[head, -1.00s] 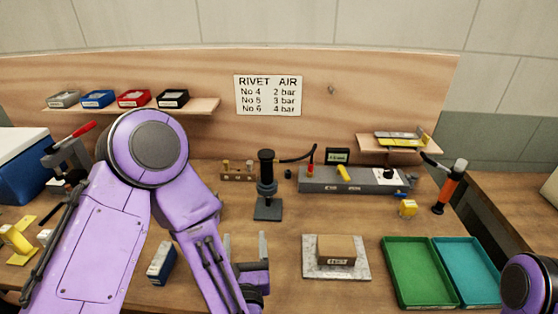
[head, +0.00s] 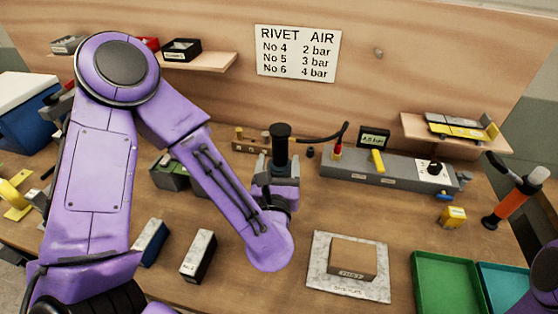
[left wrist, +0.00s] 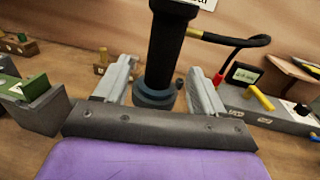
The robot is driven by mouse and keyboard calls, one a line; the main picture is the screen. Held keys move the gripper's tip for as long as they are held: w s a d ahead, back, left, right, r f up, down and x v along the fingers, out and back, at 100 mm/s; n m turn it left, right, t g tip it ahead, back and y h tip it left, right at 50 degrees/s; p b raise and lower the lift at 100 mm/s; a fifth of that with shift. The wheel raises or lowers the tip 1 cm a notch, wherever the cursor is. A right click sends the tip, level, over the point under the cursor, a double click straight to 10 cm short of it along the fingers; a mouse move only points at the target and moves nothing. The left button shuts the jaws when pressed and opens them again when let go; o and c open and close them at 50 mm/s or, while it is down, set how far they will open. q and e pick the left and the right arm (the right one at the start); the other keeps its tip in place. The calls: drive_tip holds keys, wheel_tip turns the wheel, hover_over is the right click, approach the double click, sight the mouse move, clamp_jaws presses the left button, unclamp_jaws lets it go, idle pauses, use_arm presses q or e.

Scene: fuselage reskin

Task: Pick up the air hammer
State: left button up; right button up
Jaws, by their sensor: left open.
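The air hammer (head: 280,143) is a dark upright cylinder in a stand, with a black hose running right from near its top. In the left wrist view its dark body (left wrist: 166,50) rises between my fingers, with a blue-grey collar low down. My left gripper (head: 277,167) is open, with one finger on each side of the tool; in the left wrist view the gripper (left wrist: 163,88) shows gaps on both sides. My wrist hides the base of the stand in the head view. My right gripper is out of view.
The grey air panel (head: 390,172) with a gauge and yellow lever stands right of the tool. A stone plate (head: 325,280) with a block lies in front. Green (head: 420,262) and teal trays and an orange-handled tool (head: 512,200) are at the right. Small boxes (head: 198,257) stand at left.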

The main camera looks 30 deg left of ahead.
use_arm(q)
drive_tip(key=p+x, duration=0.3)
drive_tip(key=x, duration=0.3)
drive_tip(key=shift+w+d+r+p, duration=0.1)
drive_tip(key=shift+d+p, duration=0.05)
drive_tip(key=shift+p, duration=0.2)
drive_tip(key=shift+w, duration=0.1)
drive_tip(key=shift+a, duration=0.25)
drive_tip(key=shift+w+d+f, duration=0.1)
drive_tip(key=shift+f, duration=0.1)
drive_tip(key=c, duration=0.9)
drive_tip(key=shift+r, duration=0.1)
drive_tip(key=shift+c, duration=1.3)
wheel_tip(320, 180, up, 18)
drive_tip(key=b, duration=0.1)
drive_tip(key=shift+b, duration=0.35)
